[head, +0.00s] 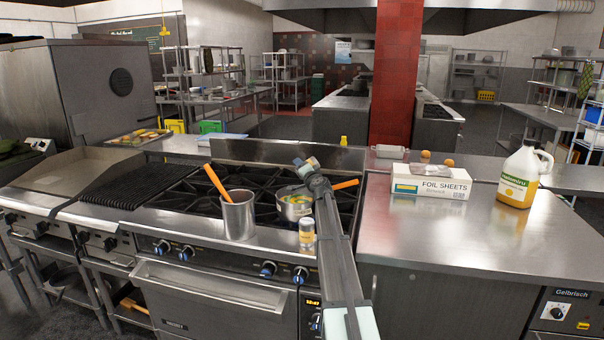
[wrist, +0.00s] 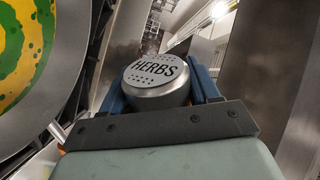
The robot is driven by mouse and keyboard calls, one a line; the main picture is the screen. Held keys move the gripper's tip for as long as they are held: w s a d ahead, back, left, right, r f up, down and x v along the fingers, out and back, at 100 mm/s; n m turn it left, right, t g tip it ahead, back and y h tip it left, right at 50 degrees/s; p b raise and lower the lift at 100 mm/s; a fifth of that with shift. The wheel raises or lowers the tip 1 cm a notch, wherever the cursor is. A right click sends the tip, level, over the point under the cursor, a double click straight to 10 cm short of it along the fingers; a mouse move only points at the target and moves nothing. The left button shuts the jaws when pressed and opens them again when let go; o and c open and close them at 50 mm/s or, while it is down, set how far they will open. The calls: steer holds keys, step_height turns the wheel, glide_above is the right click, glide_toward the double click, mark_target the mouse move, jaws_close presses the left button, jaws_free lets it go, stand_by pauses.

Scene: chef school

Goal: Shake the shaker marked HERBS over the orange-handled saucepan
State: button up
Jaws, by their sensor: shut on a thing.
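The orange-handled saucepan (head: 292,210) sits on the stove, its orange handle pointing right. In the wrist view, its yellow and green contents (wrist: 22,45) fill the left side. My gripper (head: 307,164) is above the saucepan in the head view. In the wrist view, my gripper (wrist: 160,88) has its blue fingers shut on the shaker marked HERBS (wrist: 155,76). The shaker's perforated grey lid faces the wrist camera; most of its body is hidden. I cannot tell its exact tilt.
A tall metal pot (head: 238,217) with an orange handle sticking up stands left of the saucepan. Another small shaker (head: 307,232) stands at the stove's front.

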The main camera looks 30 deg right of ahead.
step_height(320, 180, down, 2)
steer(key=shift+f, duration=0.25)
steer(key=shift+r, duration=1.5)
